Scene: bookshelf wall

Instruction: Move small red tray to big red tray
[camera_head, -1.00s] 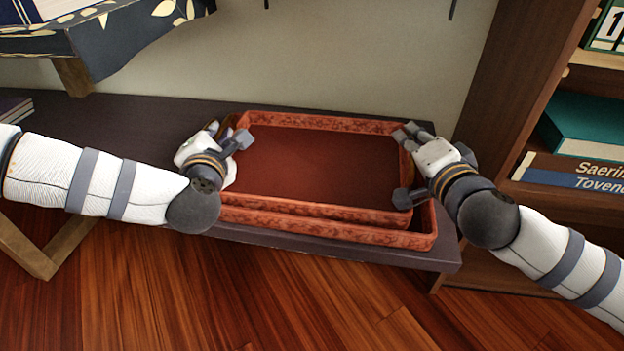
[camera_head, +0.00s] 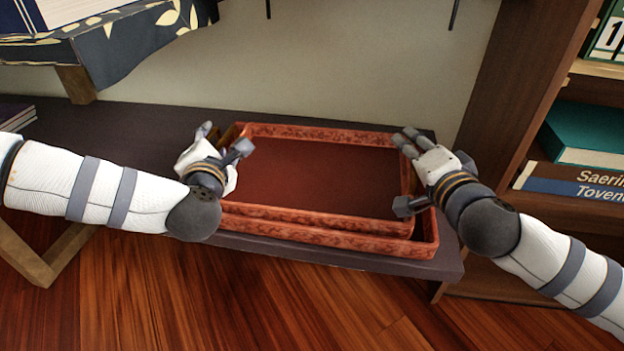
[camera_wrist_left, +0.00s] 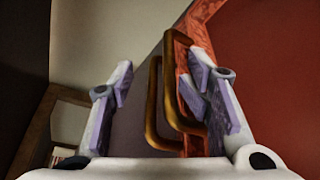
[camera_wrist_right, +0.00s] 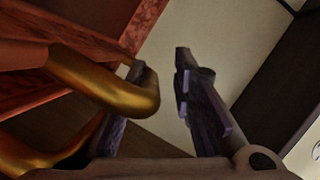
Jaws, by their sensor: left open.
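The small red tray (camera_head: 310,216), with a carved orange-red rim, lies inside or on the big red tray (camera_head: 335,240). The big tray's rim shows along the front and right. My left gripper (camera_head: 223,140) is open at the small tray's left end. In the left wrist view, two brass handles (camera_wrist_left: 182,85) stand between its spread fingers (camera_wrist_left: 162,95). My right gripper (camera_head: 404,172) is open at the right end. In the right wrist view its fingers (camera_wrist_right: 160,90) are apart, and a brass handle (camera_wrist_right: 105,80) partly covers one finger. The exact seating of the small tray is hidden.
The trays rest on a dark low bench (camera_head: 110,140) against a pale wall. A wooden bookshelf (camera_head: 510,100) with books (camera_head: 580,180) stands close on the right. A cloth-covered surface (camera_head: 120,40) overhangs the back left. The bench's left part is mostly clear.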

